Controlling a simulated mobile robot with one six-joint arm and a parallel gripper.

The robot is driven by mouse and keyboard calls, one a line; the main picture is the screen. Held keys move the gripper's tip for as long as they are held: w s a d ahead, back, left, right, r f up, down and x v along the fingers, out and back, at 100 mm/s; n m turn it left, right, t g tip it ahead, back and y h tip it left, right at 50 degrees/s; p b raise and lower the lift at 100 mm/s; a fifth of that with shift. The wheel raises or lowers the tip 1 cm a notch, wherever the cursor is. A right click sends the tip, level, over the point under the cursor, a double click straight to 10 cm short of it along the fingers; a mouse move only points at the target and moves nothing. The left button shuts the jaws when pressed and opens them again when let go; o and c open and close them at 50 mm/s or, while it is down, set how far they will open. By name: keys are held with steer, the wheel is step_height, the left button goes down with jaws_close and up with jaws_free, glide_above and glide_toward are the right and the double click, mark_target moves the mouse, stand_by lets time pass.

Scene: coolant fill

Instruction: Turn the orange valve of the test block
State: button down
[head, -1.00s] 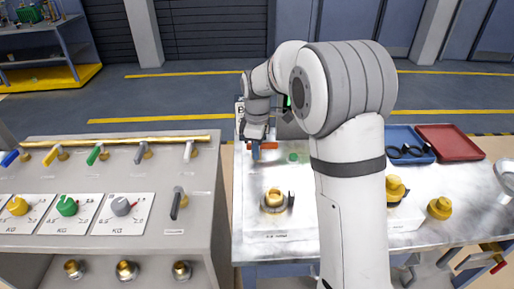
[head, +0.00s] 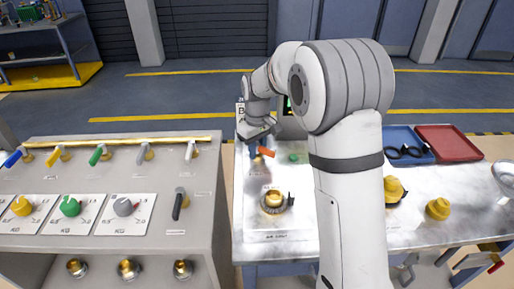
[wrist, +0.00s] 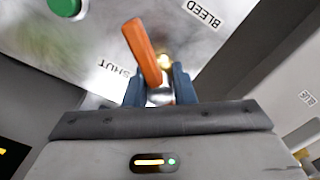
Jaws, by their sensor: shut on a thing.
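The orange valve (wrist: 143,48) is a flat lever on the test block's metal top. In the wrist view it slants between the "SHUT" and "BLEED" labels, with a brass part (wrist: 164,62) beside it. My gripper (wrist: 159,88) has its two blue fingers on either side of the valve's near end, shut on it. In the head view the orange lever (head: 266,152) shows at my gripper (head: 256,152), pointing to the right and a little toward the camera. The test block (head: 250,222) stands on the bench, with a brass fitting (head: 273,201) in front.
A green button (wrist: 64,5) sits near the valve. A grey panel (head: 215,185) with several coloured levers and knobs stands to the left. Blue (head: 398,133) and red (head: 447,152) trays and yellow fittings (head: 438,208) lie to the right. My arm hides part of the bench.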

steer(key=m, duration=0.4)
steer(key=shift+m, duration=0.3)
steer(key=m+p, duration=0.1)
steer(key=m, duration=0.3)
steer(key=shift+a+m, duration=0.1)
steer(key=shift+m, duration=0.3)
steer(key=c, duration=1.2)
jaws_free()
step_height(320, 180, up, 8)
steer(key=shift+f, duration=0.1)
